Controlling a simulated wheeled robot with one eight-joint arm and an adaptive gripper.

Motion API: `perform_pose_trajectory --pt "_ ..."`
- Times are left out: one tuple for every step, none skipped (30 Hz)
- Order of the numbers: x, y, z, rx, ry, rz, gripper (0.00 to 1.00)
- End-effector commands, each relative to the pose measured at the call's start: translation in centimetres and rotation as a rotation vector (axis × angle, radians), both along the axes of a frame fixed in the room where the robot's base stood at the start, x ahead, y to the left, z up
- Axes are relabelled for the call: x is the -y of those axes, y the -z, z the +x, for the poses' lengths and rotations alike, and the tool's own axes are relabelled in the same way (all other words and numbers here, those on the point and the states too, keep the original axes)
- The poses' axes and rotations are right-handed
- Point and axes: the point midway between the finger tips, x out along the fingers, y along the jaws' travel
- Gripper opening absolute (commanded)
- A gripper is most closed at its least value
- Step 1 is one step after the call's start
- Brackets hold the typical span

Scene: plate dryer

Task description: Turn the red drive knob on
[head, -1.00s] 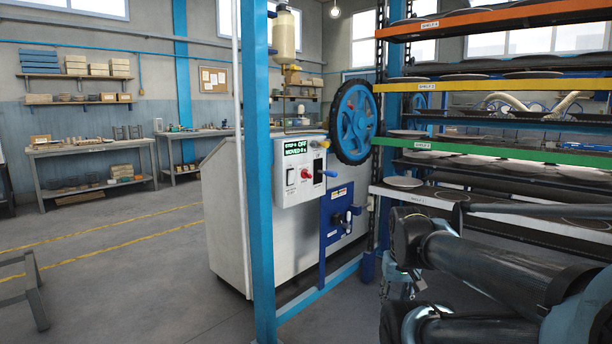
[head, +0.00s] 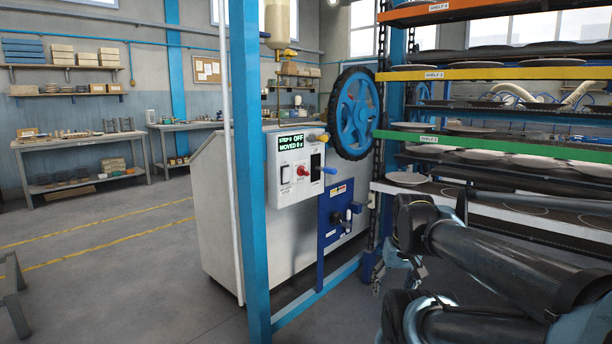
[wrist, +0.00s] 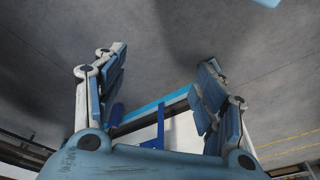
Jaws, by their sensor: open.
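The red drive knob (head: 299,171) is on the white control panel (head: 286,190) of the grey-white cabinet, between a black rocker switch and a black plate with a blue-handled lever. The green display (head: 292,142) above it reads OFF and "MOVED 0". The knob is small here and its exact angle is hard to tell. My gripper (wrist: 158,95) is open and empty in the wrist view, its two blue-padded fingers wide apart over the grey floor. The knob does not show in the wrist view. In the head view my arm is folded at the lower right, away from the panel.
A blue upright post (head: 247,200) stands in front of the cabinet, left of the panel. A blue handwheel (head: 357,113) is right of the panel. Racks of plates, with a green shelf edge (head: 480,143), fill the right side. Open floor (head: 120,280) lies to the left.

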Motion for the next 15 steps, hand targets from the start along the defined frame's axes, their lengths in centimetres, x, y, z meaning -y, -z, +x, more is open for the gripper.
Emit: perform_pose_trajectory --pt "-0.4 -0.5 0.9 0.008 -0.011 0.026 0.65" --pt "-0.9 -0.8 1.5 0.014 -0.02 0.046 0.65" --pt "-1.6 -1.2 2.3 0.023 -0.034 0.076 0.65" --pt "-2.2 -1.5 3.0 0.031 -0.044 0.101 0.65" --pt "-2.9 -1.9 3.7 0.042 -0.054 0.127 0.65" --pt "-3.7 -2.4 4.7 0.056 -0.068 0.161 0.65" --pt "-4.3 -2.8 5.5 0.066 -0.078 0.188 0.65" --pt "-4.9 -3.2 6.3 0.077 -0.088 0.214 0.65" --pt "-5.7 -3.8 7.3 0.093 -0.101 0.249 0.65" --pt "-6.3 -4.2 8.1 0.105 -0.11 0.274 0.65" --pt "-6.8 -4.6 8.9 0.117 -0.119 0.3 0.65" --pt "-7.6 -5.1 10.0 0.134 -0.13 0.334 0.65" --pt "-8.1 -5.6 10.8 0.148 -0.139 0.359 0.65" --pt "-8.6 -6.0 11.7 0.161 -0.147 0.383 0.65" --pt "-9.3 -6.6 12.8 0.181 -0.157 0.416 0.65"
